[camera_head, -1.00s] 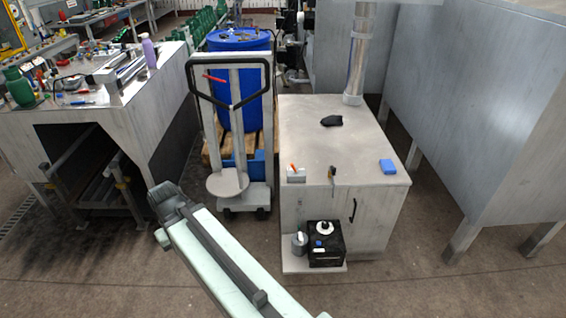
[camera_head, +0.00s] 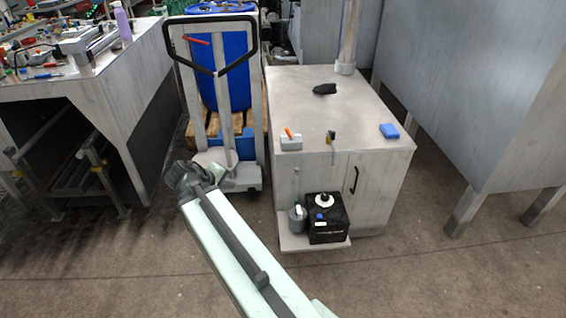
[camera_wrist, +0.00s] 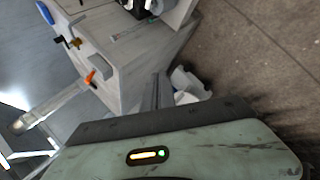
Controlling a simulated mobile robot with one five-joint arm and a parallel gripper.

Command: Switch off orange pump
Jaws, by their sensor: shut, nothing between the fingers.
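A small grey switch box with an orange lever (camera_head: 289,136) sits at the front left edge of the grey cabinet top (camera_head: 330,100). The orange lever also shows in the wrist view (camera_wrist: 95,77), tilted in that turned picture. Beside it stands a small yellow-and-black lever (camera_head: 331,138), also in the wrist view (camera_wrist: 73,42). No pump body in orange can be made out. My gripper (camera_head: 183,174), at the dark arm end, is left of the cabinet and apart from the lever. It is shut and empty; its fingertips are hard to make out.
A blue block (camera_head: 389,131) and a black item (camera_head: 324,89) lie on the cabinet top. A black box (camera_head: 327,228) and a grey canister (camera_head: 298,220) stand on a low ledge before it. A pallet lifter (camera_head: 230,110) with a blue drum behind is left. Floor in front is clear.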

